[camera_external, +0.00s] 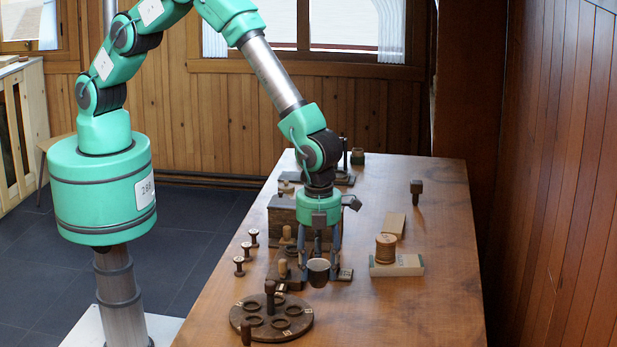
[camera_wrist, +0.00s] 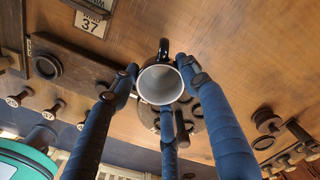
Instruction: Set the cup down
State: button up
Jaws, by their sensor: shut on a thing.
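My gripper (camera_external: 320,252) points down over the wooden table (camera_external: 425,300), its blue fingers shut on a cup (camera_external: 318,273). In the wrist view the cup (camera_wrist: 160,84) has a dark outside and a pale inside. Its open mouth faces the camera and its dark handle points to the top of the picture. Two fingers sit at its sides and a third at its lower edge. The cup is just behind a round dark board (camera_external: 300,328) with ring-shaped places in the external view. I cannot tell whether its base touches anything.
Dark pegs (camera_external: 270,297) stand on or beside the round board. Several small spools (camera_external: 246,250) stand along the left table edge. A larger spool (camera_external: 386,247) stands on a pale block (camera_external: 408,265) to the right. The front right of the table is clear.

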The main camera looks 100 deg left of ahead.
jog(key=w+d, duration=0.2)
jog(key=w, duration=0.2)
jog(key=w+d, duration=0.1)
jog(key=w, duration=0.3)
jog(key=w+d+f, duration=0.1)
jog(key=w+d, duration=0.1)
jog(key=w, duration=0.1)
jog(key=shift+w+d+f+p, duration=0.1)
jog(key=shift+w+d+p, duration=0.25)
jog(key=shift+w, duration=0.05)
jog(key=shift+f, duration=1.75)
jog(key=shift+f, duration=0.2)
jog(key=o, duration=1.2)
jog(key=shift+r, duration=0.15)
notch_tip(320, 180, up, 12)
